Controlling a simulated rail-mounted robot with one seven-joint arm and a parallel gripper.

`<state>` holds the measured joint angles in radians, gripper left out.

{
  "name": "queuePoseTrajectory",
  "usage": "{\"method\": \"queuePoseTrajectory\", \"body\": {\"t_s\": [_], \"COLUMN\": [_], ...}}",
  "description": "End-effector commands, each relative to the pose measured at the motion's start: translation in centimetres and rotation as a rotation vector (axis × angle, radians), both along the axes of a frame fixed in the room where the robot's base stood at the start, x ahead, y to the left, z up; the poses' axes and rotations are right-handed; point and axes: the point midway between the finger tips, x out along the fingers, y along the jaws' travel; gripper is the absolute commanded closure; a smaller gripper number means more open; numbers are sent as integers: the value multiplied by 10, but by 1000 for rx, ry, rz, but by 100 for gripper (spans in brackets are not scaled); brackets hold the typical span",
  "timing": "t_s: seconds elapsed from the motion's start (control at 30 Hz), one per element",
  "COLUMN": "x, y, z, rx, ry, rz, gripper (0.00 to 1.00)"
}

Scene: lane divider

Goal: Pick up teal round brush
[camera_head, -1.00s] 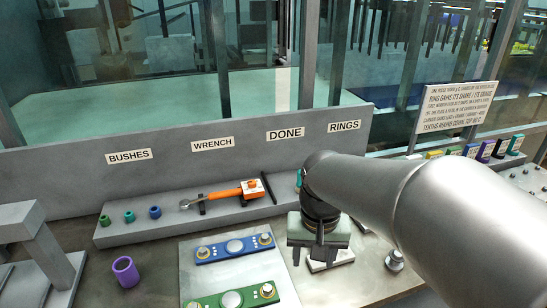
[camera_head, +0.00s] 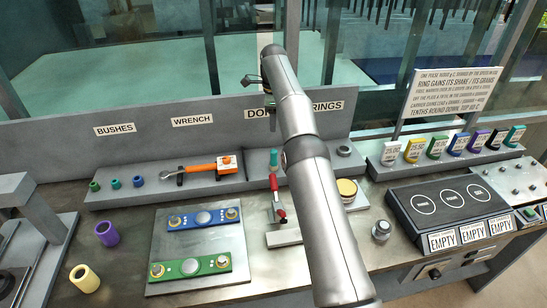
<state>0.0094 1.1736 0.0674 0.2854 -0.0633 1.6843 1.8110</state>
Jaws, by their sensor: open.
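A small teal round bush (camera_head: 115,183) stands on the grey ledge under the BUSHES label, between a green one (camera_head: 94,186) and a blue one (camera_head: 138,181). An upright teal piece (camera_head: 273,158) also stands on the ledge below the DONE label, close to the left of my arm; I cannot tell whether it is a brush. My gripper (camera_head: 252,82) is raised high at the far end of my arm, in front of the upper edge of the back panel and well away from the bushes. It is open. My wrist hides most of it, and I see nothing held.
An orange wrench (camera_head: 208,168) lies on the ledge. A plate (camera_head: 165,250) with blue and green bars lies in front. A purple ring (camera_head: 107,233) and a yellow ring (camera_head: 85,278) stand at left. A red-handled clamp (camera_head: 278,205) stands beside my arm. A dark scale unit (camera_head: 405,205) is at right.

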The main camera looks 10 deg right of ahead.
Motion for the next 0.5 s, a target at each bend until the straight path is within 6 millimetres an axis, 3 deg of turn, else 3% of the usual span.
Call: {"method": "queuePoseTrajectory", "body": {"t_s": [0.3,0.5], "x": [1,1], "y": [0,0], "z": [-66,-97], "rx": [1,1], "ry": [3,2], "rz": [-12,-11], "gripper": [49,49]}}
